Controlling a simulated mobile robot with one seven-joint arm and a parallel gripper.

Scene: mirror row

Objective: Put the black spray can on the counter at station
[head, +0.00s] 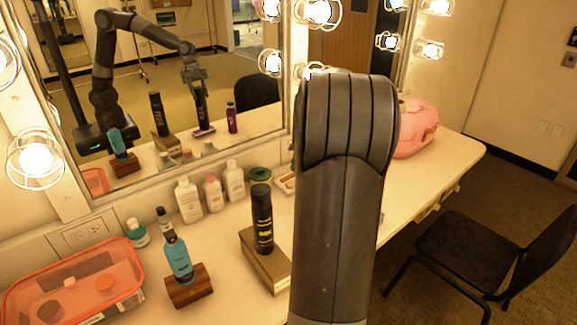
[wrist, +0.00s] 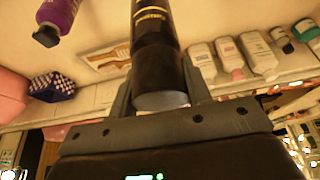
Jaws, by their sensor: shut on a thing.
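My gripper (wrist: 158,72) is shut on a black can with gold lettering (wrist: 152,42), seen in the wrist view with a finger on each side. In the head view my arm hides the gripper and this can; they show only in the mirror, the can upright below the fingers. Whether it touches the counter (head: 228,248) I cannot tell. A second black can with pale lettering (head: 262,222) stands upright on a brown box (head: 262,262) left of my arm. No station marking is readable.
A teal bottle (head: 178,258) on a wooden block, an orange-lidded case (head: 75,290) and white and pink bottles (head: 188,200) stand left. A purple bottle (wrist: 60,14) and dotted box (wrist: 52,87) are near the gripper. A pink bag (head: 416,127) lies right; a black chair (head: 480,255) stands before the counter.

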